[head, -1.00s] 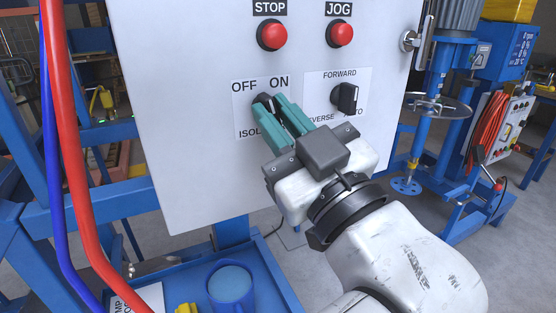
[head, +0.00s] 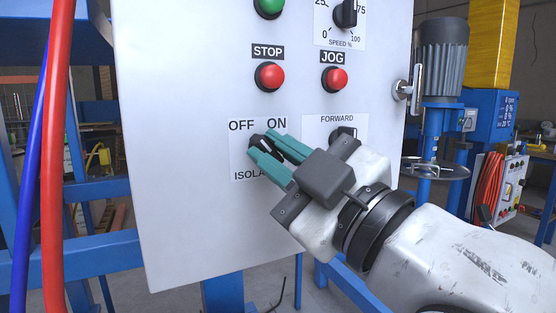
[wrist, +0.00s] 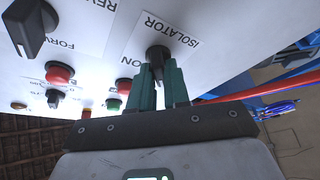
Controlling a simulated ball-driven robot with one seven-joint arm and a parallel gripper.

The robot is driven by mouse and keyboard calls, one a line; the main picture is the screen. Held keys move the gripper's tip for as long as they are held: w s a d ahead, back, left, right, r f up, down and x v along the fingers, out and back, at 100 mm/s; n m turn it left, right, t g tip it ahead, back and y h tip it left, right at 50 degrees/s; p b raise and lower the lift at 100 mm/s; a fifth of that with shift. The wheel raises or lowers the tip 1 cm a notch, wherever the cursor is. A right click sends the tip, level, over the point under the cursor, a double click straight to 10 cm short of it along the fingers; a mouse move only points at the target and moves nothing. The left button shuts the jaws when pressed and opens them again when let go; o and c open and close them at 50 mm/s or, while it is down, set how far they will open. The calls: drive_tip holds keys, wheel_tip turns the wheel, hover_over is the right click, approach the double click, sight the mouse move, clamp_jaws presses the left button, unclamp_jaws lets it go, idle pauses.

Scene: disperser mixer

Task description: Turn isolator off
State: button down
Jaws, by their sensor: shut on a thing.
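The isolator switch is a black rotary knob (head: 257,141) on a white label marked OFF, ON and ISOLATOR, on the grey panel. My gripper (head: 264,146), with green fingers, is shut on the knob, coming from the lower right. The visible end of the knob lies just below the OFF lettering; the fingers hide much of the rest. In the wrist view the knob (wrist: 157,53) sits between the tips of my gripper (wrist: 159,75), in front of the ISOLATOR lettering.
The red STOP button (head: 270,77) and red JOG button (head: 334,79) are above. The FORWARD selector knob (wrist: 29,26) is beside the isolator, partly behind my gripper in the head view. Red and blue hoses (head: 54,150) hang at the left.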

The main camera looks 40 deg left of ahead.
drive_tip(key=shift+r, duration=0.15)
drive_tip(key=c, duration=1.5)
unclamp_jaws()
drive_tip(key=o, duration=0.3)
drive_tip(key=shift+a, duration=0.15)
drive_tip(key=shift+o, duration=0.2)
drive_tip(key=b+v, duration=0.1)
drive_tip(key=v, duration=1)
drive_tip(key=shift+a, duration=0.15)
